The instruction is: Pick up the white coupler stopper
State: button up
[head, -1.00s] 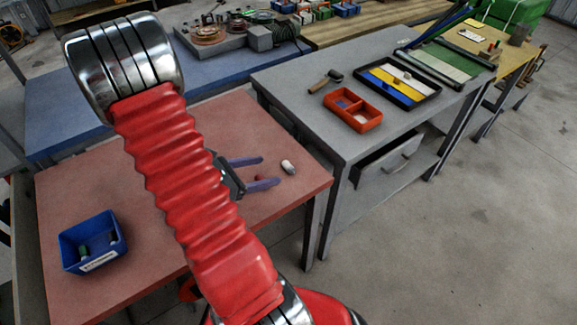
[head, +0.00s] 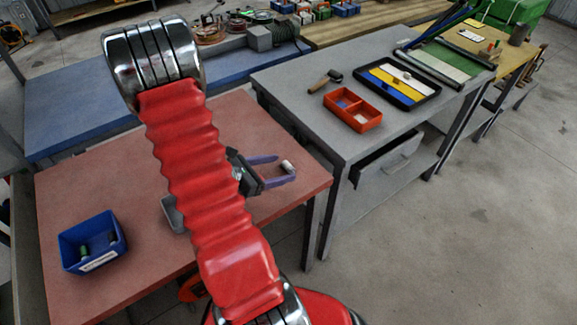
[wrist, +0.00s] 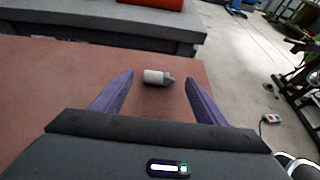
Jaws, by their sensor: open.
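The white coupler stopper (head: 288,166) lies on its side near the right edge of the red-topped table. It has a white body and a grey end. In the wrist view the stopper (wrist: 154,76) lies across the gap between the purple fingertips, with bare space on both sides. My gripper (head: 285,168) is open and empty, its fingertips at the stopper. In the wrist view my gripper (wrist: 160,77) has both fingers apart from the stopper. I cannot tell how high the fingertips are above the table.
The red table (head: 68,195) is mostly bare around the stopper. A blue bin (head: 68,248) with small items stands at its left front. A grey bench to the right carries an orange divided tray (head: 368,121), a hammer (head: 326,80) and a black tray with coloured strips (head: 432,92).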

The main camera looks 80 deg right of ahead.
jog(key=shift+x, duration=1.4)
jog(key=c, duration=1.1)
jog(key=shift+r, duration=0.2)
jog(key=shift+r, duration=4.85)
